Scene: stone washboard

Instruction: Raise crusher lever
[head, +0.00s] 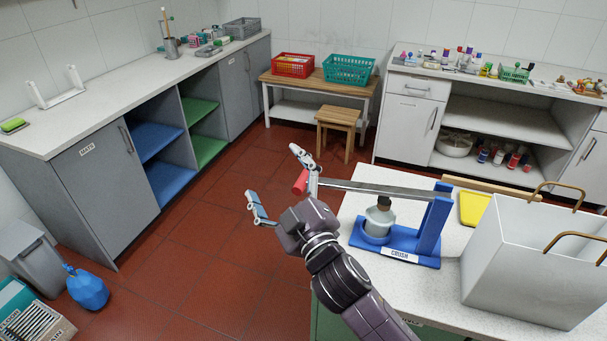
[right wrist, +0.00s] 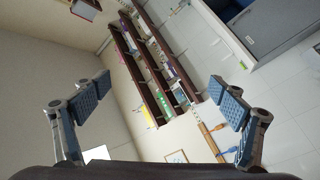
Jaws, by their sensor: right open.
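The blue crusher (head: 428,232), labelled CRUSH, stands on the white table. Its grey metal lever (head: 375,188) runs nearly level to the left from the blue post and ends in a red handle (head: 300,183) past the table's edge. A grey-white cup (head: 380,217) sits under the lever. My right gripper (head: 280,186) is open and empty. One finger overlaps the red handle in the head view; I cannot tell whether they touch. The right wrist view shows both fingers (right wrist: 160,98) wide apart, with no crusher between them. My left gripper is not in view.
A large white bin (head: 530,265) with brass handles stands right of the crusher, near a yellow item (head: 474,207). A wooden stool (head: 338,130) stands on the red floor behind. A blue bag (head: 87,289) lies at left. The floor left of my gripper is clear.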

